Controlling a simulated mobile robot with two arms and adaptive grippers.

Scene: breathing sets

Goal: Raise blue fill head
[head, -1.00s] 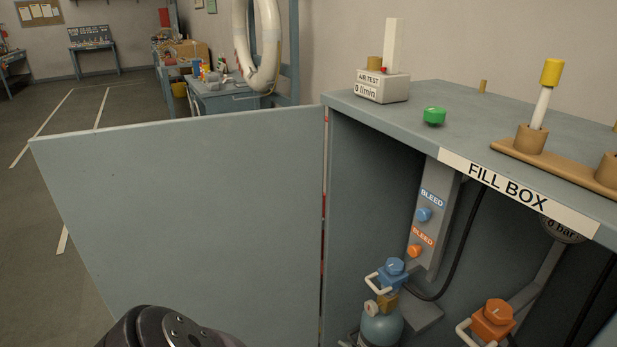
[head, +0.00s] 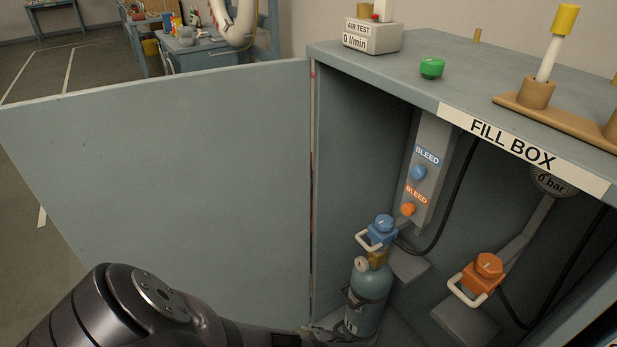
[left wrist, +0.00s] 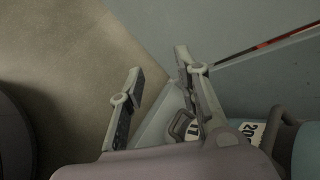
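The blue fill head (head: 382,231), with a white loop handle, sits on top of the upright teal cylinder (head: 366,303) inside the open fill box. Whether it is fastened to the valve cannot be told. My left gripper (left wrist: 158,64) is open and empty in the left wrist view. In the head view, its arm comes in low from the left and ends beside the cylinder's lower part. The cylinder's edge and part of its label show at lower right in the left wrist view. My right gripper is not in view.
The open door (head: 165,175) stands left of the box. An orange fill head (head: 484,274) sits on a bracket at right. Blue (head: 418,172) and orange (head: 408,209) bleed knobs are on a panel behind. A black hose (head: 452,205) hangs near the blue head. A green button (head: 432,67) is on top.

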